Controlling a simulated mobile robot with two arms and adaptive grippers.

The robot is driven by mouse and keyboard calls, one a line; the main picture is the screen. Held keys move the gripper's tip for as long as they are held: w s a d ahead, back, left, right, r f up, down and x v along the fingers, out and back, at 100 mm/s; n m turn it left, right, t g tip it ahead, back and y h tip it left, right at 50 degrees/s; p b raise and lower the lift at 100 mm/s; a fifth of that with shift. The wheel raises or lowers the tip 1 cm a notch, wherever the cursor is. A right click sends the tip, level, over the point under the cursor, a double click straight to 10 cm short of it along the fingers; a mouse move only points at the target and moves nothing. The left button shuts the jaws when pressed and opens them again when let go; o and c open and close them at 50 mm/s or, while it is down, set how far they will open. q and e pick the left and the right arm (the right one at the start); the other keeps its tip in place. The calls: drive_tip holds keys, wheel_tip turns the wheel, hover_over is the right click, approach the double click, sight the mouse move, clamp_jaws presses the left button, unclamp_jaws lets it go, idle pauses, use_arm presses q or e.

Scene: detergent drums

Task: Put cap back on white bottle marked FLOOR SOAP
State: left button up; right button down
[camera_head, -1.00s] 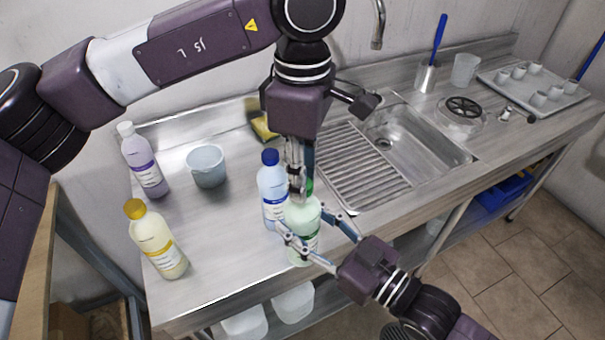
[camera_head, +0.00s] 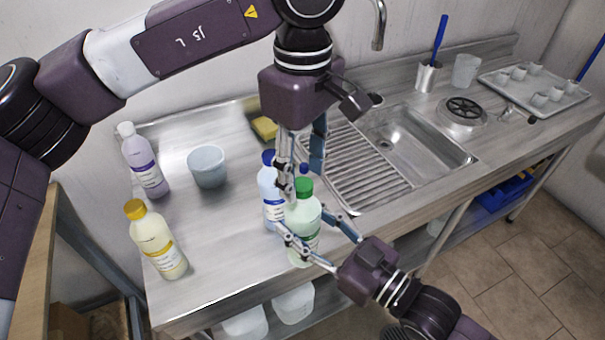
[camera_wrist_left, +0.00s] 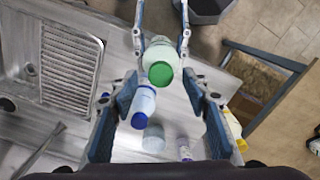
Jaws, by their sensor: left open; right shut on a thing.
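A pale whitish-green bottle (camera_head: 304,218) with a green label stands upright at the counter's front edge; its label text is too small to read. A green cap (camera_head: 303,187) sits on its top. My right gripper (camera_head: 302,228) is shut around the bottle's body from the front right. My left gripper (camera_head: 301,176) is open, pointing down just above the cap. In the left wrist view the green cap (camera_wrist_left: 160,73) is between the spread left fingers, with clear gaps on both sides. Whether the cap is fully seated is not clear.
A blue-capped bottle (camera_head: 268,192) stands close on the left, partly behind the left finger. A small dark blue spot by the left fingers is unclear. Yellow-capped (camera_head: 158,243) and white-capped (camera_head: 146,165) bottles, a grey cup (camera_head: 207,166), sponge (camera_head: 265,127) and sink (camera_head: 415,142) lie around.

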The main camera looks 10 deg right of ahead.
use_arm(q)
wheel_tip(320, 180, up, 11)
drive_tip(key=shift+f, duration=0.15)
idle(0.7)
